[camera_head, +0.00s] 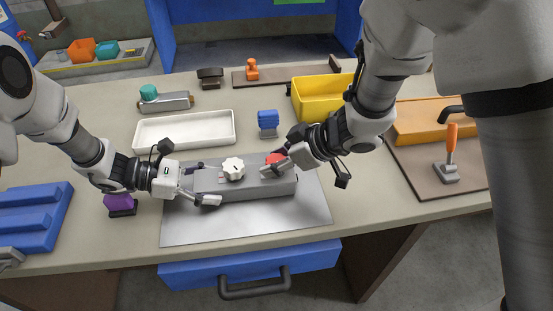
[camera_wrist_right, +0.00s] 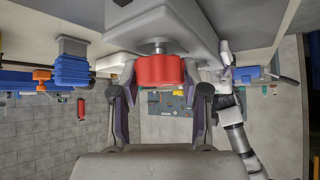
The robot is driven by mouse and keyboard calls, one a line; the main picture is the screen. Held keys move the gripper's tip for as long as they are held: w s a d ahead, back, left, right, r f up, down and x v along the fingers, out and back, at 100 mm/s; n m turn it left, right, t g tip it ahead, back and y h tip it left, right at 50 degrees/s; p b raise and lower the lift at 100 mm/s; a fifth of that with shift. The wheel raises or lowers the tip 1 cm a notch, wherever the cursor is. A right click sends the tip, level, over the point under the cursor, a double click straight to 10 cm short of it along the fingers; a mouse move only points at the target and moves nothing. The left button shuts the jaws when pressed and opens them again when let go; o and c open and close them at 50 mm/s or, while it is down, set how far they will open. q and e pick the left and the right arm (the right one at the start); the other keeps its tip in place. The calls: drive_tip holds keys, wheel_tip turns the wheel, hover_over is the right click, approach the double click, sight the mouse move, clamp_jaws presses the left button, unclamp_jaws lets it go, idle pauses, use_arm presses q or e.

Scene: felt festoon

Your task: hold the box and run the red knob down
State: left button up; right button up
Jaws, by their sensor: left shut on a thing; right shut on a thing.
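A grey box (camera_head: 246,188) lies on a silver sheet (camera_head: 240,224) on the table. A white knob (camera_head: 233,169) sits on the box's top, left of the middle. The red knob (camera_head: 275,158) is on top near the right end, partly hidden by my right gripper. My left gripper (camera_head: 201,184) is shut on the left end of the box. My right gripper (camera_head: 272,166) is shut on the red knob. In the right wrist view the red knob (camera_wrist_right: 160,71) sits between the two fingers, on a short metal stem under the grey box (camera_wrist_right: 165,22).
A white tray (camera_head: 184,131), a blue-topped block (camera_head: 268,120) and a yellow bin (camera_head: 322,99) stand behind the box. A purple-topped piece (camera_head: 120,204) is near my left arm. An orange-handled lever (camera_head: 450,146) stands at the right. A blue drawer (camera_head: 250,265) is below the front edge.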

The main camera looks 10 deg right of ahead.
drive_tip(key=shift+m+t, duration=0.3)
drive_tip(key=shift+m, duration=0.1)
drive_tip(key=o, duration=1.2)
drive_tip(key=shift+c, duration=0.2)
drive_tip(key=v, duration=1.2)
drive_tip(key=shift+a, duration=0.1)
